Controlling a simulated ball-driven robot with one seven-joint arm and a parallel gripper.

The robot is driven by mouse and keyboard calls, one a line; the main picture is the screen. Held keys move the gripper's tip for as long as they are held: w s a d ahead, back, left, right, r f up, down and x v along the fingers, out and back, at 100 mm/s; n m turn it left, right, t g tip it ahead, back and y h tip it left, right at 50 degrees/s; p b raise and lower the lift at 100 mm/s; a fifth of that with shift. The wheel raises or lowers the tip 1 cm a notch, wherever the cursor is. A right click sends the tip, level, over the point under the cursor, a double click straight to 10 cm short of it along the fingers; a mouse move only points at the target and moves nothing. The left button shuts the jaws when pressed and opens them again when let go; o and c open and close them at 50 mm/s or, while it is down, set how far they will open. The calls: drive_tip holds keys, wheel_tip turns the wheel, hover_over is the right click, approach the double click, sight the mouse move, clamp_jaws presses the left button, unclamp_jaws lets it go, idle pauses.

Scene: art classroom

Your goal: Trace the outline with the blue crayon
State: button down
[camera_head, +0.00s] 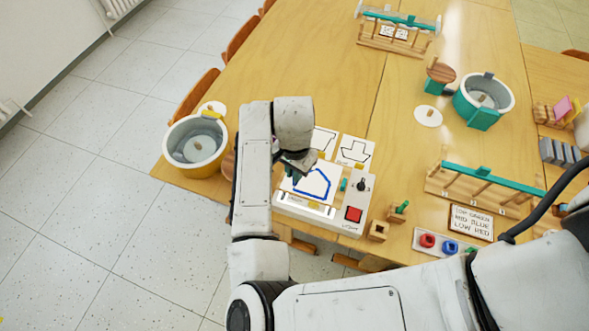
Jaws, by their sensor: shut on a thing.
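A white sheet (313,193) lies on the light panel at the table's front edge, below the middle of the picture. A thick blue line (326,188) runs along the right and lower sides of the outline on it. The outline's upper left part is covered by my arm and gripper. My gripper (293,174) is over the left part of the sheet, pointing down, shut on a thin thing that is mostly hidden, which I take to be the blue crayon. I cannot tell whether its tip touches the paper.
Right of the sheet, the panel has a black knob (361,185) and a red button (353,214). Two outline cards (355,151) lie behind. A yellow bucket (196,146) stands left; wooden blocks (378,231) and a rack (470,185) stand right. The table's middle is mostly clear.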

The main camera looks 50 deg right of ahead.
drive_tip(key=shift+f+b, duration=0.4)
drive_tip(key=shift+f, duration=0.25)
idle(0.9)
drive_tip(key=shift+r+p, duration=2.05)
drive_tip(key=shift+r, duration=0.05)
